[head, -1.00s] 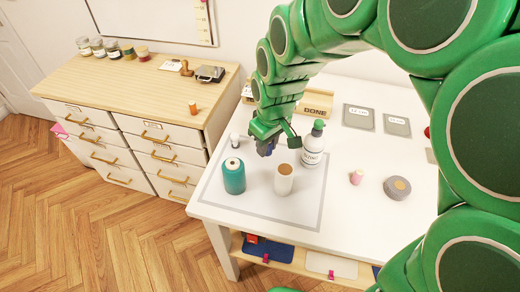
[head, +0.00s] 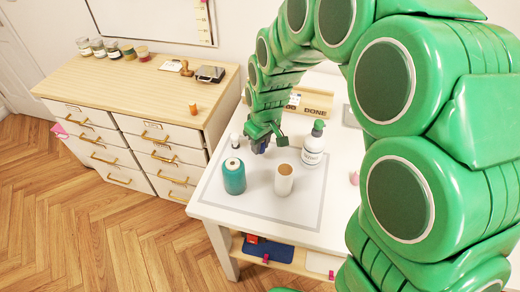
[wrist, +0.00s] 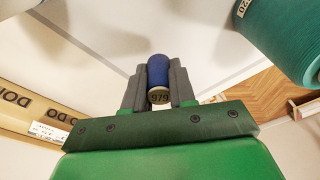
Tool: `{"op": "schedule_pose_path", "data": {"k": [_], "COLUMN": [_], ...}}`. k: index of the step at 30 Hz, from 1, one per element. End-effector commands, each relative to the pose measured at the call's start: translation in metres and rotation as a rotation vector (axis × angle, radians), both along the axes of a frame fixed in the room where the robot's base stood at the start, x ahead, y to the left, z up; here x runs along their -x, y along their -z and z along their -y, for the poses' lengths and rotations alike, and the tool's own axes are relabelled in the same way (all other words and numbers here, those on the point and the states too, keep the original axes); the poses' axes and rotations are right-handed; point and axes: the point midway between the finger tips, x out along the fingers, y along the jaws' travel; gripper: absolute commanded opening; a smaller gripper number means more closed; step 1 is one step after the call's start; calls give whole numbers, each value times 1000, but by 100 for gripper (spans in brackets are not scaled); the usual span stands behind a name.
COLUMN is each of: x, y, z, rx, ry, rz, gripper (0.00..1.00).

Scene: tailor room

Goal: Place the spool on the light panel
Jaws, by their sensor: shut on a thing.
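My gripper (head: 260,146) is shut on a blue spool (wrist: 158,72), which sits between the two fingers in the wrist view with a number on its end. In the head view only a little blue shows at the fingertips. The gripper is over the back part of a pale panel with a grey outline (head: 290,212) on the white table, which looks like the light panel. I cannot tell whether the spool touches it.
The panel's front is clear. A wooden box (head: 318,103) stands behind.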

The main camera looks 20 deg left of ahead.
Motion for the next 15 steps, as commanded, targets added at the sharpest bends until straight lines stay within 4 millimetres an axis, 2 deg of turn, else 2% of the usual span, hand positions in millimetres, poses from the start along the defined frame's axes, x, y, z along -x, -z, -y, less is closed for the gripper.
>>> {"op": "schedule_pose_path", "data": {"k": [7, 15], "x": [-1, -1], "y": [29, 31], "z": [-1, -1], "rx": [0, 0], "ry": [0, 0], "rz": [0, 1], "gripper": [0, 0]}}
